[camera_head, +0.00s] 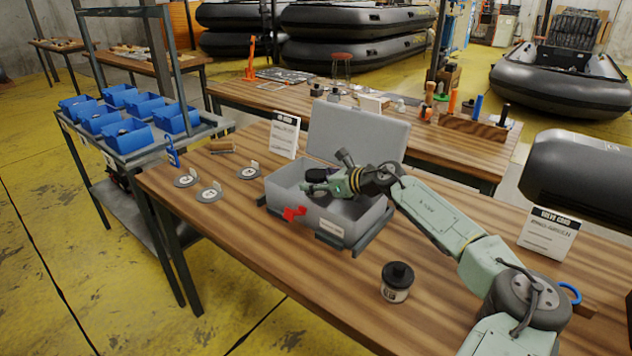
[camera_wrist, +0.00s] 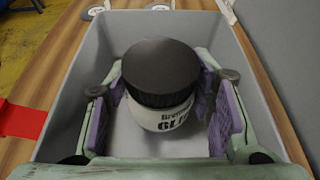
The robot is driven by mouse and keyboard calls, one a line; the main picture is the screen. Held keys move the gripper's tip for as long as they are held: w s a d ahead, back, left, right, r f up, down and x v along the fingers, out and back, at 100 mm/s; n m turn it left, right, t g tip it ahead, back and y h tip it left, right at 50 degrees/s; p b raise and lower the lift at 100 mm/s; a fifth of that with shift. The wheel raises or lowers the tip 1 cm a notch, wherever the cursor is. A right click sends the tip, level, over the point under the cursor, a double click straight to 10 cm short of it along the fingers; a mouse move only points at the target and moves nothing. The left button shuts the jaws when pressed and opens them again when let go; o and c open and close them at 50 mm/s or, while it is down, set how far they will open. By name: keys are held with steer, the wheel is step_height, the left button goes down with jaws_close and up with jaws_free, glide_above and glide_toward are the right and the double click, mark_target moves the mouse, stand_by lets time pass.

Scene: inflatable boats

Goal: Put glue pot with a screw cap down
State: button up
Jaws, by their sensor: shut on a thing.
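The glue pot (camera_wrist: 160,118), white with a black screw cap and lettering, stands about upright between my gripper's purple pads in the wrist view. My gripper (camera_wrist: 166,105) is shut on its sides. In the head view my gripper (camera_head: 326,184) reaches down into the open grey box (camera_head: 322,211) from the right. The box's walls (camera_wrist: 68,78) surround the pot in the wrist view. I cannot tell whether the pot's base touches the box floor. The pot is mostly hidden in the head view.
A similar black-capped jar (camera_head: 396,283) stands on the wooden table (camera_head: 245,230), in front of the box. The box's raised lid (camera_head: 358,133) is behind it. Another card (camera_head: 549,233) stands right.

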steer(key=shift+f, duration=0.5)
steer(key=shift+f+b, duration=0.65)
steer(key=o, duration=1.3)
steer(key=shift+c, duration=0.2)
steer(key=shift+r, duration=0.1)
steer(key=shift+r+p, duration=0.2)
steer(key=shift+p, duration=0.15)
steer(key=b+v, duration=0.4)
steer(key=v, duration=0.8)
steer(key=shift+r, duration=0.4)
